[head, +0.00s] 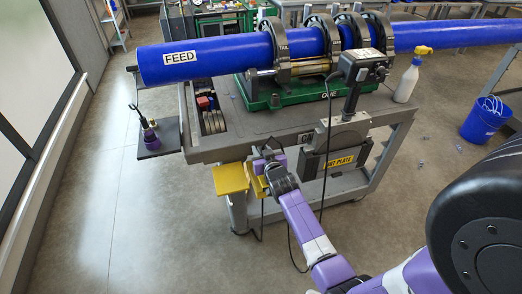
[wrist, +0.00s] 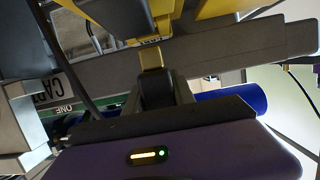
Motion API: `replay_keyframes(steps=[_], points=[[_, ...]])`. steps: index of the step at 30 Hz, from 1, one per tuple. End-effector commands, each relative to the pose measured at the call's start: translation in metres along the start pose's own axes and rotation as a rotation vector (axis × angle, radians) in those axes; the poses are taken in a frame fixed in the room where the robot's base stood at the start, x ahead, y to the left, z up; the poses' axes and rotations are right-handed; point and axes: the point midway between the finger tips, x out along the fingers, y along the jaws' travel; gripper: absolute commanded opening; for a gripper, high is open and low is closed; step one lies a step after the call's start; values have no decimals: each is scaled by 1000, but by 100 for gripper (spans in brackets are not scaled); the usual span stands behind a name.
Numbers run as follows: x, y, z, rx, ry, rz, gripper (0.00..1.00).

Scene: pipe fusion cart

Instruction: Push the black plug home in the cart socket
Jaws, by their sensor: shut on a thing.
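My gripper (wrist: 160,98) is shut on a dark block, which I take to be the black plug (wrist: 157,88), in the middle of the wrist view. A gold-coloured piece (wrist: 152,57) stands out past the plug, in line with it, toward yellow parts (wrist: 155,22) at the cart. Whether the plug touches or sits in the socket cannot be told. In the head view my gripper (head: 268,160) is at the cart's near edge, beside a yellow part; the plug and socket opening are not clear there.
The cart (head: 290,124) carries a blue pipe (head: 220,58) in black clamps. A yellow flap (head: 231,178) juts out left of my gripper. A black cable (head: 290,245) hangs near my arm. The hot plate holder (head: 340,160) stands close on the right. Floor at left is clear.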

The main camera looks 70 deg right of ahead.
Motion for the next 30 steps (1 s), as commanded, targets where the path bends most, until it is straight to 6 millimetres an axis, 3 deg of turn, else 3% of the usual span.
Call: replay_keyframes(steps=[30], points=[[10, 0, 31, 0, 1, 0, 0]])
